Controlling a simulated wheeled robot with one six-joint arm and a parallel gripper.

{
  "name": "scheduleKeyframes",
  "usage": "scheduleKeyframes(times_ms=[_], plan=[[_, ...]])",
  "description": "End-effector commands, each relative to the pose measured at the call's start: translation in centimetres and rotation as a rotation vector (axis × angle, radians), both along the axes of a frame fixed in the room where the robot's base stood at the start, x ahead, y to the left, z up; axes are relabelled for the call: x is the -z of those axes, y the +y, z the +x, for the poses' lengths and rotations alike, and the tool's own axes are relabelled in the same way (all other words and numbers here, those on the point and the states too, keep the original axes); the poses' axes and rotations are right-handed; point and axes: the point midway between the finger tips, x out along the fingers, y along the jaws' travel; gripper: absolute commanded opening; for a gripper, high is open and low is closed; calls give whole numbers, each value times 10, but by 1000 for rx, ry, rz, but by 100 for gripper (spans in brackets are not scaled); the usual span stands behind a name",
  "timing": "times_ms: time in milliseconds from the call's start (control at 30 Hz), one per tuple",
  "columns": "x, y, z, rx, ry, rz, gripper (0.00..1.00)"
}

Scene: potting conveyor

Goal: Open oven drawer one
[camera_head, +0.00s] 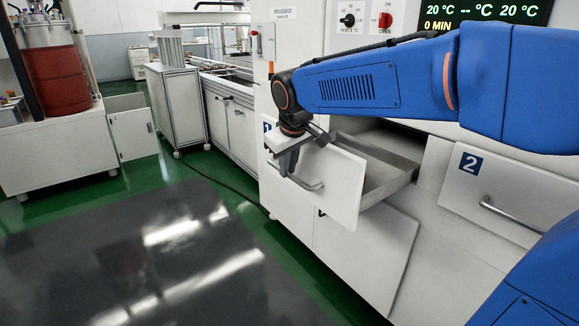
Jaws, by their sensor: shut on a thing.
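Oven drawer one (339,187) is pulled partly out of the white oven front. Its grey metal side wall (395,185) and part of its inside show behind the front panel. Its bar handle (308,185) sits on the front panel. A blue "1" label shows partly at the panel's left, behind my gripper. My gripper (287,170) hangs from my blue arm in front of the panel and is shut on the handle. The handle's left end is hidden by the fingers.
Drawer two (470,190), with a blue "2" label and its own handle (512,215), is at the right and looks shut. The oven display (482,14) reads 20 °C. A white cabinet (180,105) stands at the left. A dark mat (150,255) covers open floor in front.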

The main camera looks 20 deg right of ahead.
Motion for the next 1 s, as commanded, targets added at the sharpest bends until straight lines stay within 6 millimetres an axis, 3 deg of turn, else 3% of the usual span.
scheduleKeyframes(times_ms=[100, 133, 200, 633, 1000], plan=[[-1, 0, 0, 0, -2, 1, 0], [-1, 0, 0, 0, -2, 1, 13], [-1, 0, 0, 0, -2, 1, 30], [-7, 0, -2, -1, -3, 1, 30], [-67, 3, -30, -2, -5, 1, 30]])
